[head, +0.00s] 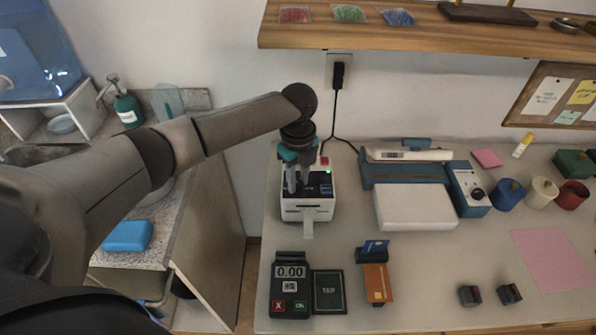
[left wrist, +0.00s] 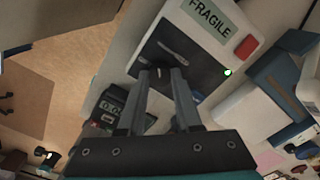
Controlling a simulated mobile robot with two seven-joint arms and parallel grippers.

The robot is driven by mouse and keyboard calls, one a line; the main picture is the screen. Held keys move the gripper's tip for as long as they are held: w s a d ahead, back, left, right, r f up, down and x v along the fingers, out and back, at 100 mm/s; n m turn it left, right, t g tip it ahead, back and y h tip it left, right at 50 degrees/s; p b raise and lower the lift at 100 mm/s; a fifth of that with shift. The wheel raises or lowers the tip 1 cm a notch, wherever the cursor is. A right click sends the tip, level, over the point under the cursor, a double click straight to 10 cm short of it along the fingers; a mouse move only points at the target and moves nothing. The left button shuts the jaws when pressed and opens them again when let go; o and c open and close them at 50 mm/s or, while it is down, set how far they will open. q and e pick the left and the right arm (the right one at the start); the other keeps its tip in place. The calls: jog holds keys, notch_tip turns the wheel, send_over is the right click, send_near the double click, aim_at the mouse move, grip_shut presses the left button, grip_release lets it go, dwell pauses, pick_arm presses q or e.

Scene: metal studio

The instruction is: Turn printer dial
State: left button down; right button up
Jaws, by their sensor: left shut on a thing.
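The printer (head: 309,211) is a small white box with a black top panel and a lit green light, standing at the left of the table. It also shows in the left wrist view (left wrist: 226,78), with a "FRAGILE" label and a red button (left wrist: 246,47). My left gripper (head: 297,188) reaches down onto the black panel from above. In the left wrist view its fingertips (left wrist: 162,74) are close together at the panel, shut on the dial, which is mostly hidden between them. My right gripper is not in view.
A card terminal (head: 290,292) and a dark "TAP" pad (head: 328,292) lie in front of the printer. A blue-and-white device (head: 414,195) stands to its right. A black cable (head: 338,115) hangs behind. Bare table lies at the front middle.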

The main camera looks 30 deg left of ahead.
aim_at(298, 184)
pick_arm(q)
jog(key=n+p, duration=0.2)
jog(key=p, duration=0.1)
jog(key=n+p, duration=0.3)
jog(key=shift+r+n, duration=0.2)
jog(key=shift+n, duration=0.1)
jog(key=shift+f+n+p, duration=0.15)
jog(key=shift+n+p, duration=1.35)
jog(key=shift+n, duration=0.6)
jog(key=c, duration=0.6)
grip_release()
notch_tip(298, 184, up, 15)
jog(key=p, duration=0.2)
